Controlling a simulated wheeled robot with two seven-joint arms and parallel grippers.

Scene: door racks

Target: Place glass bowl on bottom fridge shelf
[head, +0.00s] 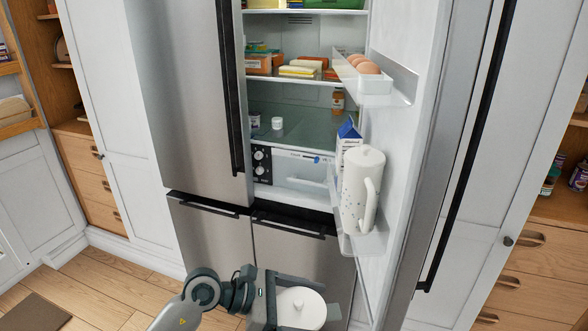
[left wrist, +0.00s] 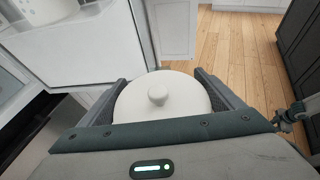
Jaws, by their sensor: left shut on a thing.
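My left gripper (head: 302,290) is at the bottom of the head view, in front of and below the open fridge compartment. It is shut on a white round bowl with a knobbed lid (head: 300,308). The bowl's lid also shows between the two fingers in the left wrist view (left wrist: 160,100); its lower body is hidden, and I see no clear glass. The bottom fridge shelf (head: 300,128) is a glass shelf above a drawer. It holds a few small jars at the left and a bottle at the back right. My right gripper is not in view.
The right fridge door stands open; its racks hold eggs (head: 367,67), a milk carton (head: 348,132) and a white pitcher (head: 361,190). The left fridge door (head: 190,90) is shut. The upper shelf holds butter and boxes (head: 297,71). The bottom shelf's middle is mostly clear.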

